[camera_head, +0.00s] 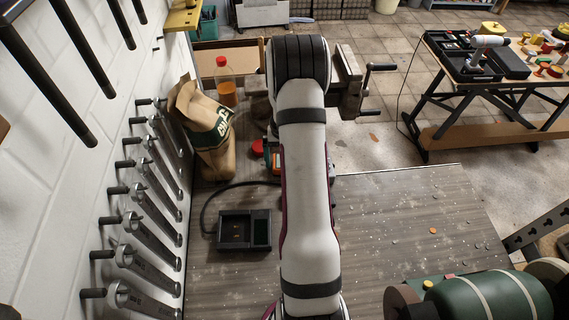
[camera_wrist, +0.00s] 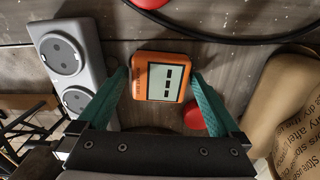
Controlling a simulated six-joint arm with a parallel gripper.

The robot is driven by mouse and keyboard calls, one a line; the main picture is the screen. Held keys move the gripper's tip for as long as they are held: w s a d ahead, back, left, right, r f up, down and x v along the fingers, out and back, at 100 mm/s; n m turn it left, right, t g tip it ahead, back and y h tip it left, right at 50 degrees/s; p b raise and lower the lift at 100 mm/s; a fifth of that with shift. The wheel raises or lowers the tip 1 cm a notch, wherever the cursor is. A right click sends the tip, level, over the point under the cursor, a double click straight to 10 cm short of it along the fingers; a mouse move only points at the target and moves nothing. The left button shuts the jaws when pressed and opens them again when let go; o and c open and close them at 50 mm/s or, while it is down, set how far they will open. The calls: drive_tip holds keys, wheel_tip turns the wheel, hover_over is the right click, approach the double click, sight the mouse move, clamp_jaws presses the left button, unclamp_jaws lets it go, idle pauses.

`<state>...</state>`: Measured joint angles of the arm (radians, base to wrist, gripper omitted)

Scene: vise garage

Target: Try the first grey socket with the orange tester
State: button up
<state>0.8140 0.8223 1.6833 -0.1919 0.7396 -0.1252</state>
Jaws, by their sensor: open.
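The orange tester (camera_wrist: 140,92), with a pale screen showing dark dashes, lies between the fingers of my gripper (camera_wrist: 161,80) in the wrist view. The fingers are teal and stand open on either side of it, with narrow gaps. In the head view only a small orange part of the tester (camera_head: 276,158) shows beside my arm. A grey socket strip (camera_wrist: 88,40) with two round sockets is at the left of the wrist view; my left finger is close to its lower socket. My arm hides the strip and gripper in the head view.
A red round thing (camera_wrist: 194,115) is beside my right finger. A black cable (camera_wrist: 225,39) runs along the far side. A paper bag (camera_head: 208,125) and an orange bottle (camera_head: 226,90) stand by the wall. A dark tray (camera_head: 230,244) is nearer.

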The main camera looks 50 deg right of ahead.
drive_tip(key=shift+f, duration=0.35)
drive_tip(key=shift+c, duration=0.2)
drive_tip(key=c, duration=1)
drive_tip(key=shift+c, duration=0.2)
drive_tip(key=shift+r, duration=0.55)
wheel_tip(320, 180, up, 3)
drive_tip(key=shift+f, duration=0.1)
drive_tip(key=s+d+r, duration=0.2)
drive_tip(key=s+r, duration=0.5)
drive_tip(key=s, duration=0.4)
drive_tip(key=shift+s+d, duration=0.25)
drive_tip(key=shift+d+r, duration=0.1)
